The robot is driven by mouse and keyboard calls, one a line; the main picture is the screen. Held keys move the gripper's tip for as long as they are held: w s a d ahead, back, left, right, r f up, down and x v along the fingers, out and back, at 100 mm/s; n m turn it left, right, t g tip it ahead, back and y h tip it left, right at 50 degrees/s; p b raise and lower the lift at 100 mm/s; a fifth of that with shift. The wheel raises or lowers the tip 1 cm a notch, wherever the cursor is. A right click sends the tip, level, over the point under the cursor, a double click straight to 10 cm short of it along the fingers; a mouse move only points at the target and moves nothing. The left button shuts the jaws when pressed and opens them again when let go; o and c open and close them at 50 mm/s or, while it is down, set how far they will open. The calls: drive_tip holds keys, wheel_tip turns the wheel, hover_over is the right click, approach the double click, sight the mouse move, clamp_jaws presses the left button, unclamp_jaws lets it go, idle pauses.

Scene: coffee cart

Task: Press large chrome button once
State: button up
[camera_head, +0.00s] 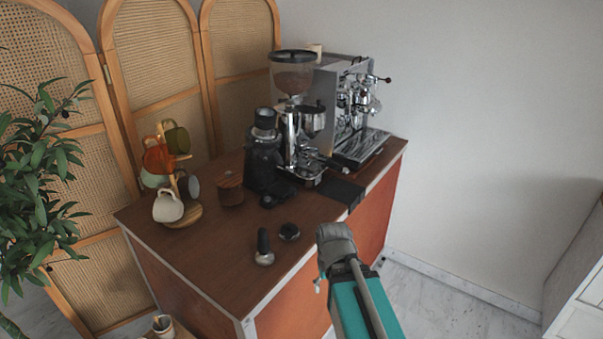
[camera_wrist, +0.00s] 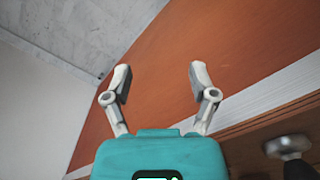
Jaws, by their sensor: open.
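A large chrome button cannot be made out in either view. The chrome espresso machine (camera_head: 350,110) stands at the back right of the brown cart top. Left of it is a chrome grinder (camera_head: 290,125) with a clear hopper, and in front of that a smaller black grinder (camera_head: 263,160). In the wrist view my gripper (camera_wrist: 159,72) is open, with nothing between its fingers. Behind the fingers is the orange front panel (camera_wrist: 165,90) of the cart. In the head view my arm reaches in beside the cart's front right edge, and my fingers are mostly hidden.
A black-handled tamper (camera_head: 264,248) stands near the cart's front edge, beside a dark round piece (camera_head: 289,231). Its metal end also shows in the wrist view (camera_wrist: 287,146). A mug tree (camera_head: 186,190), a wooden canister (camera_head: 230,190) and a black mat (camera_head: 342,192) occupy the top. Floor is clear at right.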

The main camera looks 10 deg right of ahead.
clamp_jaws()
idle(1.3)
